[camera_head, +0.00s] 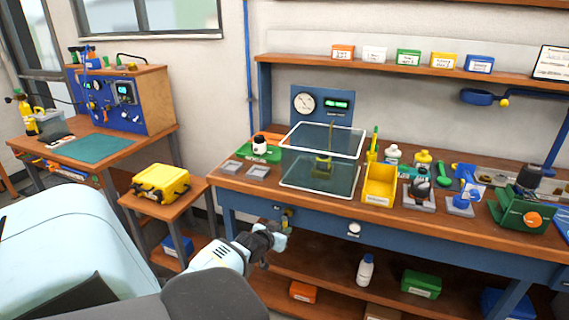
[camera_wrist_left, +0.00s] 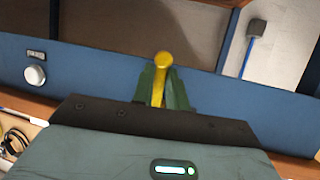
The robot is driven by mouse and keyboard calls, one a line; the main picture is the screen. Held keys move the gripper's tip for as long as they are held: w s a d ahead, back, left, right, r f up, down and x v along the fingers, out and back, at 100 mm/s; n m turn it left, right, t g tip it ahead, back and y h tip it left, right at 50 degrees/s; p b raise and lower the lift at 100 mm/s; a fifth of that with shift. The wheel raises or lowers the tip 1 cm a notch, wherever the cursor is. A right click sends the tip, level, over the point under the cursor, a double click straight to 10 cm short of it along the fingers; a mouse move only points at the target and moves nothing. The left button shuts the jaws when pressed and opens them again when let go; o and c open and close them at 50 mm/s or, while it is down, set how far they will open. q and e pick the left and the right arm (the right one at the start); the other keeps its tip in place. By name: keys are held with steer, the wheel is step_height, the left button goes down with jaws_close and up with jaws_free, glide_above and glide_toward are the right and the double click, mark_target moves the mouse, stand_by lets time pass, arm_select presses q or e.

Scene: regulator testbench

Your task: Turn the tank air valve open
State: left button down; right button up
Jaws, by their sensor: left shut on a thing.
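A clear tank (camera_head: 322,165) with a white rim stands on the wooden bench. A small yellow valve handle (camera_head: 288,211) sits on the blue front panel below the tank. In the left wrist view the yellow handle (camera_wrist_left: 162,64) sticks out between the green fingers. My left gripper (camera_head: 280,229) is at the front panel. It also shows in the left wrist view (camera_wrist_left: 163,88), shut on the handle. The fingers hide part of the handle and the valve body behind it. My right gripper is not in view.
A white knob (camera_head: 353,229) is on the same panel, to the right. A yellow case (camera_head: 160,184) stands on a small table to the left. The bench top holds a yellow bin (camera_head: 380,186) and several tools. A lower shelf holds a white bottle (camera_head: 365,270).

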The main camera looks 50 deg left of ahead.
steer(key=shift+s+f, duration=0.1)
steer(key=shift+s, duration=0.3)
arm_select(q)
steer(key=c, duration=1.4)
jaws_free()
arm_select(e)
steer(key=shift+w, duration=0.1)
